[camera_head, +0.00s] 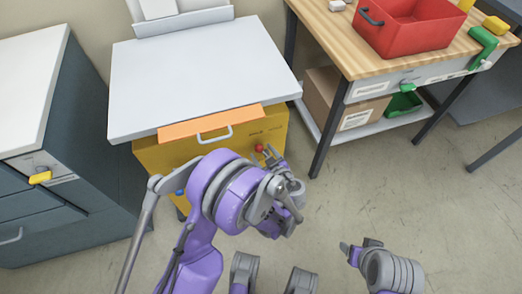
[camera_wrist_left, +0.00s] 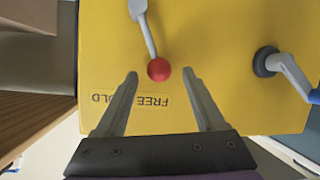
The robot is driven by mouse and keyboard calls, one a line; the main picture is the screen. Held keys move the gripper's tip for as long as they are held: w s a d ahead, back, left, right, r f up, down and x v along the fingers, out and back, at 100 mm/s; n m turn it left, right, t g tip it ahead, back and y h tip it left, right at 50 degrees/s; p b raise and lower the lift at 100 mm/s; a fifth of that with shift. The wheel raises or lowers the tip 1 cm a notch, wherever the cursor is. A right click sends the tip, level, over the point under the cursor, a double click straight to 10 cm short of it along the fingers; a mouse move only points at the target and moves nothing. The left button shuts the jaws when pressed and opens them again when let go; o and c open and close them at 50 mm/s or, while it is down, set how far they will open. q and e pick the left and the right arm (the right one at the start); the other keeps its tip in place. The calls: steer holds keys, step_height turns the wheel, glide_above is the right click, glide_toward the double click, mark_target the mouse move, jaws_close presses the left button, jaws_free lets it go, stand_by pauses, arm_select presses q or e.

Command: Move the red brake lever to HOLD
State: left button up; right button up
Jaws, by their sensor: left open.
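The brake lever is a grey rod with a red ball knob (camera_head: 259,148) on the front of the yellow machine (camera_head: 163,156). In the left wrist view the red knob (camera_wrist_left: 159,69) sits by the upside-down word FREE, and the partly covered word HOLD is to its left. My left gripper (camera_head: 270,153) is at the machine's front, beside the knob. In the left wrist view my left gripper (camera_wrist_left: 160,75) is open, its fingertips on either side of the knob with gaps showing. My right gripper (camera_head: 357,246) hangs over the floor, away from the lever.
A grey crank (camera_wrist_left: 280,64) sticks out right of the lever in the wrist view. The machine has a white top (camera_head: 200,72) and an orange flap (camera_head: 212,122) with a handle. A workbench (camera_head: 380,62) with a red bin (camera_head: 408,28) stands right; a dark cabinet (camera_head: 85,110) stands left.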

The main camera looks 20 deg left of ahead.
arm_select(q)
steer(key=shift+x, duration=1.05)
jaws_close()
stand_by(0.7)
